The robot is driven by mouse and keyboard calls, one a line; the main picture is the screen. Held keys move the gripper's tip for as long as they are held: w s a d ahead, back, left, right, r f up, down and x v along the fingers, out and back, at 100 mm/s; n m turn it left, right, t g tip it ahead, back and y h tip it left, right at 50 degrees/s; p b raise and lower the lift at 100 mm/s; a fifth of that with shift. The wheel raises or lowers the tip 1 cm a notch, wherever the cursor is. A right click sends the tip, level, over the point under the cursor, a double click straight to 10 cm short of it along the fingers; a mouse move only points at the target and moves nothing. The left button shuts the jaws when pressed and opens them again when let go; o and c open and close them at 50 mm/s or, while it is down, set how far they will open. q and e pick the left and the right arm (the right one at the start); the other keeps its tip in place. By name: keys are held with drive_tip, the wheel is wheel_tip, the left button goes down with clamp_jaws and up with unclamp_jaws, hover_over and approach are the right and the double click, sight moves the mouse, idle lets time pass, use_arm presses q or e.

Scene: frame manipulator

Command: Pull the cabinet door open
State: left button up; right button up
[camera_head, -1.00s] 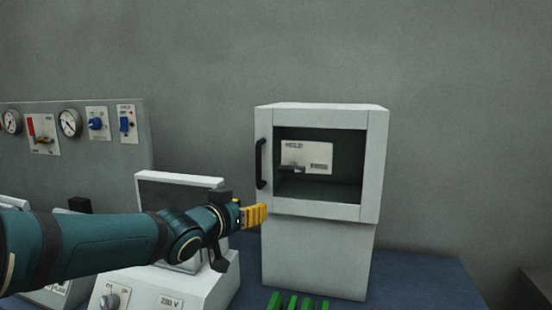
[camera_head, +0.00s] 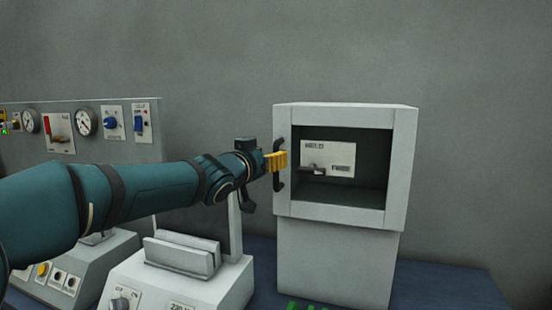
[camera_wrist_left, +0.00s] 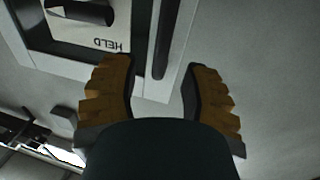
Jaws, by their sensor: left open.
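The white cabinet (camera_head: 345,109) stands on a blue surface at the right of the head view. Its door (camera_head: 340,216) has a window opening and looks closed. A black vertical handle (camera_head: 279,183) is on the door's left side; its middle is hidden behind my gripper. My left gripper (camera_head: 279,160) has yellow fingers and is at the handle's height, overlapping it in the picture. In the left wrist view the gripper (camera_wrist_left: 161,68) is open, and the dark handle (camera_wrist_left: 163,40) lies between the line of its fingers, at their tips. Contact cannot be told. My right gripper is not in view.
Inside the cabinet is a label plate (camera_head: 328,158) with a dark lever. A grey panel (camera_head: 90,150) with gauges and switches is at the left. A white device (camera_head: 180,282) stands in front of it. A grey wall is behind; the space right of the cabinet is clear.

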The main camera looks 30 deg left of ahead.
use_arm(q)
drive_tip(key=shift+w, duration=1.9)
drive_tip(key=shift+c, duration=0.4)
clamp_jaws()
